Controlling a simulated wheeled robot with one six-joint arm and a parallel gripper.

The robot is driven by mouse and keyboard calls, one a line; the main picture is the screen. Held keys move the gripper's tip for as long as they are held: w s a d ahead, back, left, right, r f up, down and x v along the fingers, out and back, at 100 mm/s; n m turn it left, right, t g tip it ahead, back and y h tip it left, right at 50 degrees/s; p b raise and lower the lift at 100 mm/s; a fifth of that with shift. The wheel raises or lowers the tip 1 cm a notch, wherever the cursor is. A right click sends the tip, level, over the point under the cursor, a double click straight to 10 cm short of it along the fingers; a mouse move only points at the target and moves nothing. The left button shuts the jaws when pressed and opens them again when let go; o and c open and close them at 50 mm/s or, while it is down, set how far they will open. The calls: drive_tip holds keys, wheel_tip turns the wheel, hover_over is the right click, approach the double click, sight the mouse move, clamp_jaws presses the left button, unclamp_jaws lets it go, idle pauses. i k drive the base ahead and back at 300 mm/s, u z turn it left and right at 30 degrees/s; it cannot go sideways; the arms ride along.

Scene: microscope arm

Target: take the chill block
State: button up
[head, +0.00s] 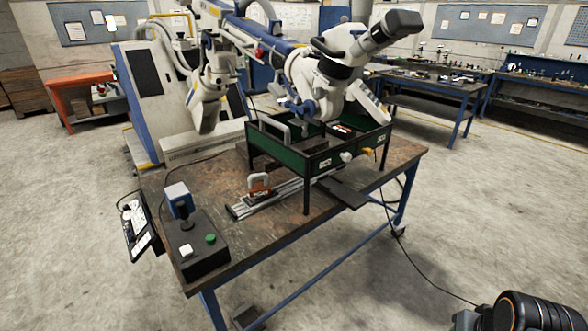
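I cannot tell for certain which object is the chill block. A small dark block with an orange label and a pale arched handle (260,186) sits on a silver rail (272,199) on the workbench. A small blue block with a paler top (179,200) stands at the bench's left, behind the control box. A part of my arm with an orange ring shows at the bottom right corner, away from the bench. The fingers of my gripper are not visible.
The brown workbench (225,170) carries a black joystick box (198,245) at its front left and a green raised tray (290,150). A large white microscope (335,75) overhangs the tray. A cable (412,262) trails over the floor. Grey floor at front right is otherwise open.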

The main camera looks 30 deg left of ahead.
sight(259, 189)
drive_tip(key=u, duration=0.15)
drive_tip(key=i, duration=0.95)
drive_tip(key=u, duration=1.05)
drive_tip(key=i, duration=0.65)
drive_tip(key=u, duration=1)
drive_tip(key=i, duration=0.3)
drive_tip(key=u, duration=0.3)
